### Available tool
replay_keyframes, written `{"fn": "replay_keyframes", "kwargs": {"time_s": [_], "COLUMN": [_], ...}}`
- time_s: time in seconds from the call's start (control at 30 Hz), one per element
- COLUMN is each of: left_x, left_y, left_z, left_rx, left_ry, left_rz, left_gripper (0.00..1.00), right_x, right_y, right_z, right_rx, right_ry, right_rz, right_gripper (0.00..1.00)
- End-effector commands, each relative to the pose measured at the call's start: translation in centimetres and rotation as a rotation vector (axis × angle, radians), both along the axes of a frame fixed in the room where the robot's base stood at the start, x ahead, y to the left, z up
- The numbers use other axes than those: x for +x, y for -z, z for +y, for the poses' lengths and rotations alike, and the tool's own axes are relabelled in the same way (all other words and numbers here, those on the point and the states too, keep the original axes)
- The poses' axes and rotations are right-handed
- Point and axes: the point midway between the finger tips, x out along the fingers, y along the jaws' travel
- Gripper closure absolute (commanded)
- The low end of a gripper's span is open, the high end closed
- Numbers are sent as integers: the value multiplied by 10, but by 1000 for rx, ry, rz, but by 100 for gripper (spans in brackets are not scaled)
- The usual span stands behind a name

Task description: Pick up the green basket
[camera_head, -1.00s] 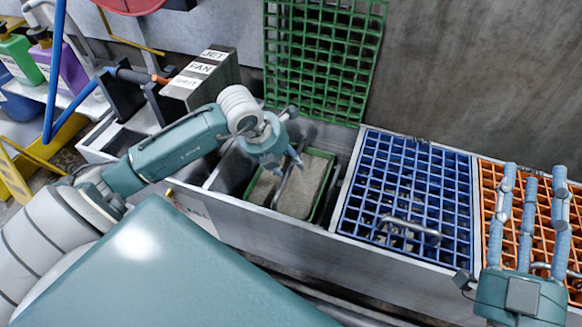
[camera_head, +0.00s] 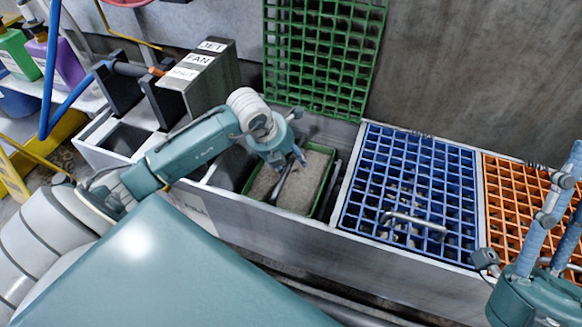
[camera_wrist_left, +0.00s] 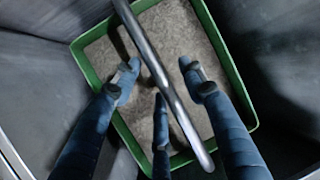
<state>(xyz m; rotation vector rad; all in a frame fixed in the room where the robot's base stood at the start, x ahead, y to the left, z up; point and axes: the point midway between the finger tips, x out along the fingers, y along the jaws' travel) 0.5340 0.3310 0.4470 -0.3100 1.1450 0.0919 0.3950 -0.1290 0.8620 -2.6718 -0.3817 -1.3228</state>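The green basket (camera_head: 325,186) sits low in a bay of the grey trough, filled with grey-brown material. Its green rim (camera_wrist_left: 92,76) also shows in the left wrist view. A metal bar handle (camera_wrist_left: 160,70) crosses above the basket. My left gripper (camera_head: 288,162) is above the basket. In the left wrist view its blue fingers (camera_wrist_left: 160,86) are spread, two on either side of the handle and one below; they are not closed on it. Contact with the handle cannot be told. My right gripper (camera_head: 562,205) is open and empty over the right end, partly cut off.
A blue grate (camera_head: 410,185) with a metal handle covers the bay to the right, and an orange grate (camera_head: 512,190) lies beyond it. A green grate (camera_head: 322,55) leans against the wall behind. A grey labelled box (camera_head: 200,75) stands at left.

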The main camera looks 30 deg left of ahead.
Motion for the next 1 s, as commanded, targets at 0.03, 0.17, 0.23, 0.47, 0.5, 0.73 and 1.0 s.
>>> {"fn": "replay_keyframes", "kwargs": {"time_s": [0.03, 0.17, 0.23, 0.47, 0.5, 0.73, 1.0], "left_x": [0, 0, 0, 1, 1, 2, 2], "left_y": [0, 0, 0, -2, -2, -9, -35], "left_z": [0, 0, 0, 0, 0, 1, 0], "left_rx": [0, 0, 0, 0, 0, 0, 0], "left_ry": [0, 0, 0, 0, 0, -1, -1], "left_rz": [0, 0, 0, -4, -4, -6, -7], "left_gripper": [66, 92, 100, 100, 100, 100, 100], "right_x": [0, 0, 0, 0, 0, 7, 40], "right_y": [0, 0, 0, 0, 0, 3, 32], "right_z": [0, 0, 0, 0, 0, 2, 6], "right_rx": [0, 0, 0, -1, -1, -10, -67], "right_ry": [0, 0, 0, 0, 0, 1, 14], "right_rz": [0, 1, 1, 2, 2, 35, 224], "right_gripper": [60, 60, 60, 60, 60, 60, 60]}}
